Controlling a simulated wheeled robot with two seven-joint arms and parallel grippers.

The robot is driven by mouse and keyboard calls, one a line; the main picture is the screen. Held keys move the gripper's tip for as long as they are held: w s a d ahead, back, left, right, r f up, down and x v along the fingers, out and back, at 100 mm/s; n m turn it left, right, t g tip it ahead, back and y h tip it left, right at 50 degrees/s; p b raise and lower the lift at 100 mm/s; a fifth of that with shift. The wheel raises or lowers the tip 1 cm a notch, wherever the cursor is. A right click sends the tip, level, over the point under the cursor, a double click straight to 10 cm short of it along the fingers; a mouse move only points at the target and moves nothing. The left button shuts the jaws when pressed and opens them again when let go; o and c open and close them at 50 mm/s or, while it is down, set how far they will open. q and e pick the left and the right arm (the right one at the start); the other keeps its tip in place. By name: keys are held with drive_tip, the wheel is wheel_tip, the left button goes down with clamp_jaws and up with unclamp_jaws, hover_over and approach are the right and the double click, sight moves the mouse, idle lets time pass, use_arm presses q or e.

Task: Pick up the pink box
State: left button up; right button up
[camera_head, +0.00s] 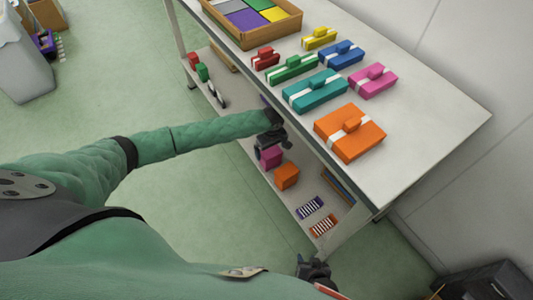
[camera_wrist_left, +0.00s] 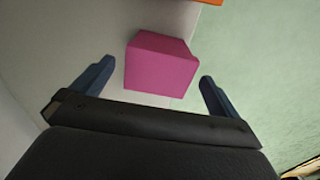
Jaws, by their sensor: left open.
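The pink box (camera_head: 271,158) is a plain magenta cube on the lower shelf. My left gripper (camera_head: 269,145) is just above it in the head view and hides part of it. In the left wrist view the pink box (camera_wrist_left: 160,68) shows between the two spread fingers of my left gripper (camera_wrist_left: 154,74), with a gap on each side. The left gripper is open and empty. My right gripper (camera_head: 314,270) is low at the bottom of the head view, away from the box; its fingers are too unclear to judge.
An orange box (camera_head: 287,176) stands close beside the pink box. Striped purple (camera_head: 310,208) and orange (camera_head: 323,225) items lie farther along the shelf. The tabletop (camera_head: 440,120) overhangs the shelf and bears several ribboned boxes, including a pink one (camera_head: 373,81), and a wooden tray (camera_head: 268,35).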

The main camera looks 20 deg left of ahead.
use_arm(q)
drive_tip(key=shift+w+a+f+b, duration=0.1)
drive_tip(key=shift+f+b, duration=0.15)
drive_tip(key=shift+f, duration=1.6)
drive_tip(key=shift+w+a+f+b, duration=0.1)
drive_tip(key=shift+f+b, duration=0.15)
drive_tip(key=shift+f, duration=1.6)
drive_tip(key=c, duration=1.1)
